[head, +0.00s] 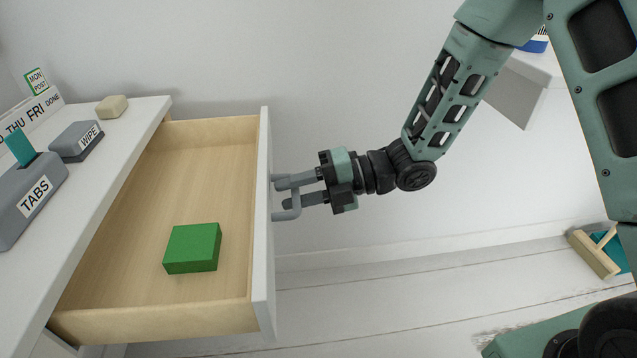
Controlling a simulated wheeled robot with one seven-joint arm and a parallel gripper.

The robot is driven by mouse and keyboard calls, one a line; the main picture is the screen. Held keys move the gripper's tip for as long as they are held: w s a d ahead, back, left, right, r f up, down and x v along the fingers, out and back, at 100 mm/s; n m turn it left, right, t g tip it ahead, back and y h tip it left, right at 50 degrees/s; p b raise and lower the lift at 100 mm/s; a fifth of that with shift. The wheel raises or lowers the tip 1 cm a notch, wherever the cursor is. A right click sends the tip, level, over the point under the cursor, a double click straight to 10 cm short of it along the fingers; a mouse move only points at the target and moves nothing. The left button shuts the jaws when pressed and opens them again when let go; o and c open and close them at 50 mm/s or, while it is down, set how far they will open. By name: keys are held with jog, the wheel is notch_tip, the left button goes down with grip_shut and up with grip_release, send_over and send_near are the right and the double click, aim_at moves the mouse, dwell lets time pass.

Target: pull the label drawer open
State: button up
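The drawer (204,133) stands far out from the white desk, its pale wooden inside in full view. A green block (192,248) lies inside it, toward the near end. The drawer's white front (264,285) carries a grey bracket handle (295,206) on its outer face. My gripper (287,194) is at this handle, coming from the right, with its grey fingers overlapping the bar in the head view. The fingers and handle are alike in colour, so I cannot tell whether the fingers press on the bar. No label shows on the drawer front from this angle.
On the desk top (90,205) stand a grey TABS box (28,200) with a teal tab, a grey WIPE block (77,141), a beige block (111,106) and a day-name sign (35,112). A brush (594,255) lies at the right.

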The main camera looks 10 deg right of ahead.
jog(key=p+v, duration=0.2)
jog(key=v, duration=1.5)
jog(key=shift+d+p, duration=0.25)
jog(key=shift+p, duration=0.05)
jog(key=shift+w+r, duration=0.1)
jog(key=shift+r, duration=0.05)
